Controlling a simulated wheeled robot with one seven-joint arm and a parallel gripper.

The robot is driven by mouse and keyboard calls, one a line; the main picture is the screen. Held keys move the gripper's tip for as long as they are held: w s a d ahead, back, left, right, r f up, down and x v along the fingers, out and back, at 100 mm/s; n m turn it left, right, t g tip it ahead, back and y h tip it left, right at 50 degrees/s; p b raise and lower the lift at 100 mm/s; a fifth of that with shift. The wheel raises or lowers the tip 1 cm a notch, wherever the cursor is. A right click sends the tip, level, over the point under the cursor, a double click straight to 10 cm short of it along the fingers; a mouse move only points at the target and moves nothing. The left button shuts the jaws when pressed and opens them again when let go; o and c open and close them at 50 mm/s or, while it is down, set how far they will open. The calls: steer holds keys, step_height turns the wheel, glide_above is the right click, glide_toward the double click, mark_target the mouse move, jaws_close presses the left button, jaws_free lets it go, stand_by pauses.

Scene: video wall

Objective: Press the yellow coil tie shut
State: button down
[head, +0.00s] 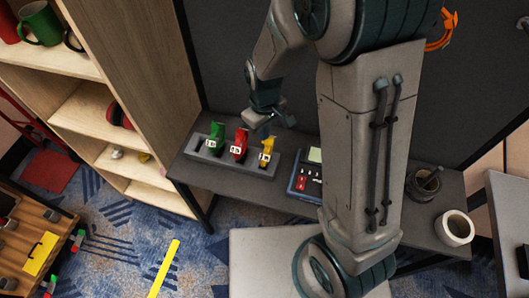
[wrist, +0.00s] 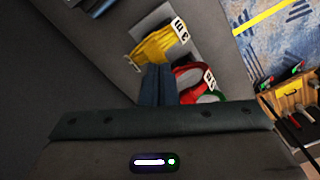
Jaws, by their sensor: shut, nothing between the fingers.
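The yellow coil tie (head: 265,153) stands at the right end of a row on a grey holder (head: 208,157), with a white tag on it. A red one (head: 240,146) and a green one (head: 216,136) stand to its left. My gripper (head: 257,121) is above the row in the head view. In the wrist view my gripper's fingers (wrist: 157,70) are together and empty, with their tips beside the yellow coil tie (wrist: 160,44) in the picture. The red one (wrist: 188,74) is partly hidden behind the fingers. Whether the tips touch the yellow tie I cannot tell.
The holder stands on a dark bench (head: 235,183) against a dark panel. A blue device with a screen (head: 304,178) is right of the holder. A tape roll (head: 455,228) and a dark cup (head: 424,184) are at the right. Wooden shelves (head: 125,75) rise at the left.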

steer(key=shift+r+p, duration=1.7)
steer(key=shift+r, duration=1)
steer(key=shift+f, duration=0.1)
steer(key=s+d+r+m+t, duration=0.2)
steer(key=s+d+r+m, duration=0.2)
steer(key=s+d+r, duration=0.2)
steer(key=s+d+r+m+t, duration=0.1)
steer(key=s+d+r+m, duration=0.3)
steer(key=r, duration=0.7)
steer(key=s+d, duration=0.2)
steer(key=shift+s+t, duration=0.4)
